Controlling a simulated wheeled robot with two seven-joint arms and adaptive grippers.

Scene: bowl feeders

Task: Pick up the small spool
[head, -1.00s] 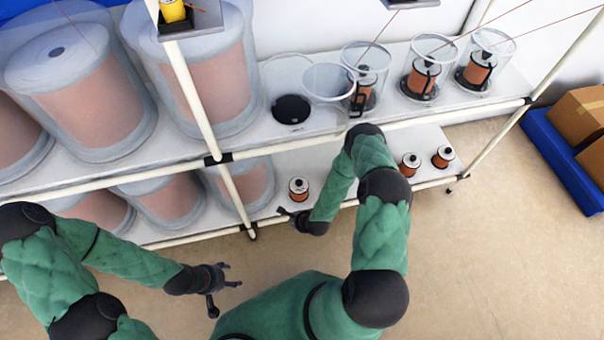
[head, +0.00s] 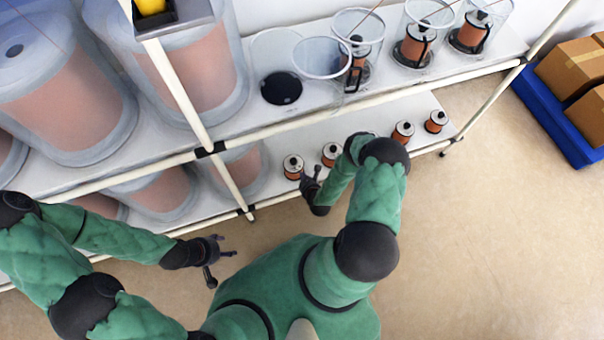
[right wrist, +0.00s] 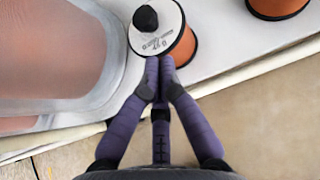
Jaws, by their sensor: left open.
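Several small orange-brown spools with white tops stand on the lower shelf. The leftmost spool (head: 293,167) is upright beside a large spool; in the right wrist view this spool (right wrist: 157,27) is at top centre, just beyond my fingertips. A second spool (head: 332,154) stands to its right, and its lower part (right wrist: 277,6) shows at the top right of the right wrist view. My right gripper (head: 311,181) is just in front of the leftmost spool and holds nothing that I see; its fingers (right wrist: 159,66) look close together. My left gripper (head: 228,246) is open and empty over the floor.
Two more small spools (head: 402,132) (head: 436,121) stand further right on the lower shelf. Large wrapped spools (head: 187,75) fill the left of the shelving. A white rack post (head: 181,85) and rail (head: 400,98) border the shelves. Clear feeders (head: 418,35) stand above. The floor is free.

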